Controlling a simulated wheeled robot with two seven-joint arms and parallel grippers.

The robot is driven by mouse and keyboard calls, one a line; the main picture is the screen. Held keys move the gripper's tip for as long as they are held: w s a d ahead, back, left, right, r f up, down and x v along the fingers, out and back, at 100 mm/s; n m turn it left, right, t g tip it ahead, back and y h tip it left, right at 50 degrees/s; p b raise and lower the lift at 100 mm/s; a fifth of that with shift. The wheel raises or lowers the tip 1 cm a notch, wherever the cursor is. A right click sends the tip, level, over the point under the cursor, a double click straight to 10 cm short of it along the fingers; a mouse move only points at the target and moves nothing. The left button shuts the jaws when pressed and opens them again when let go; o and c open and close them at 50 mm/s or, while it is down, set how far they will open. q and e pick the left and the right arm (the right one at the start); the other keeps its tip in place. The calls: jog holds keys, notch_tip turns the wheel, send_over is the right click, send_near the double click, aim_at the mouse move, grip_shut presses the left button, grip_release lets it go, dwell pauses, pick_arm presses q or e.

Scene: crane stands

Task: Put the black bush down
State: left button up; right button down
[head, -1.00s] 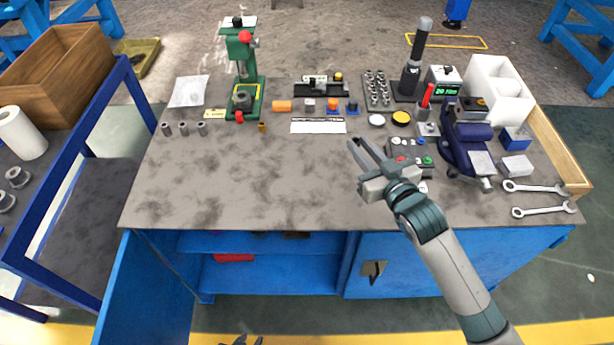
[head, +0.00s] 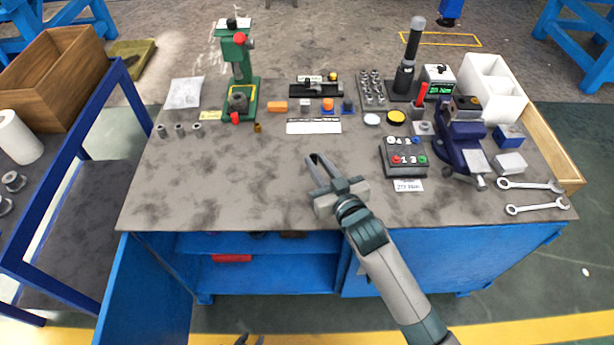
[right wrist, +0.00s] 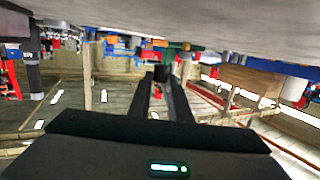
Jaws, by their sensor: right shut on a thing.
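My right gripper (head: 318,159) is over the bare middle of the bench (head: 235,190), in front of the white marked strip. It is shut on a small dark thing, taken as the black bush (right wrist: 160,74), which shows between the fingertips in the right wrist view. The bush is too small and covered to make out in the head view. Whether it touches the bench cannot be told. My left gripper (head: 247,341) barely shows at the bottom edge of the head view; its jaws cannot be read.
Three grey bushes (head: 180,129) stand at the left of the bench. A green press (head: 238,75), a small brass piece (head: 257,127) and a white strip (head: 314,126) are behind. A button box (head: 404,157) and a blue vise (head: 460,140) stand to the right.

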jog(key=shift+a+f, duration=0.3)
jog(key=shift+a, duration=0.25)
jog(key=shift+a+f, duration=0.3)
jog(key=shift+a, duration=0.25)
jog(key=shift+a+f, duration=0.15)
jog(key=shift+a, duration=0.05)
pick_arm(q)
jog(key=shift+w+d+r, duration=0.25)
jog(key=shift+w+d, duration=0.1)
jog(key=shift+w, duration=0.1)
